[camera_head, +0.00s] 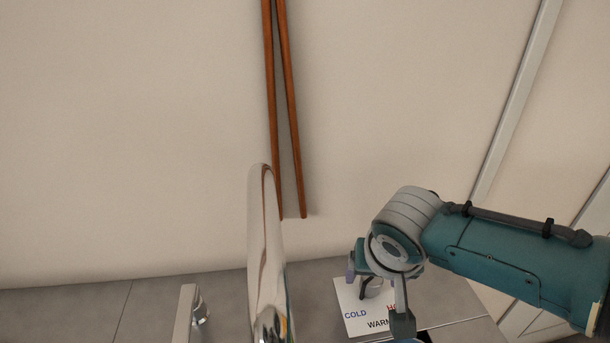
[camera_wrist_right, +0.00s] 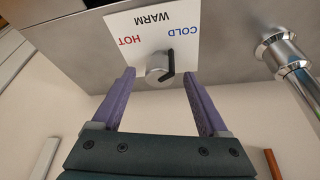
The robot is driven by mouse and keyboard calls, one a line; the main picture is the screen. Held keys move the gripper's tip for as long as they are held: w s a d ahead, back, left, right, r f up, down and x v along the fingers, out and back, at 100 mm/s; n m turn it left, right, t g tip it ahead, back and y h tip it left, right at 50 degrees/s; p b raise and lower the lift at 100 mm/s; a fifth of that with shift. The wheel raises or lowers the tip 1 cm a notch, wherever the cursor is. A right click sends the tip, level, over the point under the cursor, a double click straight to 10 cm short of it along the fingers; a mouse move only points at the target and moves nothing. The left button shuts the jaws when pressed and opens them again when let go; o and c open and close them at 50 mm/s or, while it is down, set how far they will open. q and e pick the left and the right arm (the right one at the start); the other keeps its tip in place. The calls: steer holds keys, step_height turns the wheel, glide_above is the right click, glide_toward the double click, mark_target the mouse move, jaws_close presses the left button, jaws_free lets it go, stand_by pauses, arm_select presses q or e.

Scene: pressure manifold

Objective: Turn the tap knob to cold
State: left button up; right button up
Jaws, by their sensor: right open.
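The tap knob (camera_wrist_right: 155,67) is a small grey cylinder with a black pointer (camera_wrist_right: 170,64). It sits on a white label plate (camera_wrist_right: 118,25) marked COLD, WARM and HOT. In the right wrist view the pointer's free end is on the COLD side of the knob. My right gripper (camera_wrist_right: 159,76) is open, with one purple finger on each side of the knob; I cannot tell whether either touches it. In the head view my right gripper (camera_head: 380,298) is over the plate (camera_head: 350,318) and partly hides the knob (camera_head: 374,287). My left gripper is out of view.
A tall chrome spout (camera_head: 266,240) rises left of the plate in the head view. A chrome fitting (camera_wrist_right: 285,58) stands close to the plate in the wrist view. Two brown sticks (camera_head: 283,110) are against the pale wall. Grey tiled surface (camera_head: 60,315) lies at the left.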

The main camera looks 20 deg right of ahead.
steer(key=p+v, duration=0.3)
steer(key=v, duration=0.5)
steer(key=shift+r, duration=0.15)
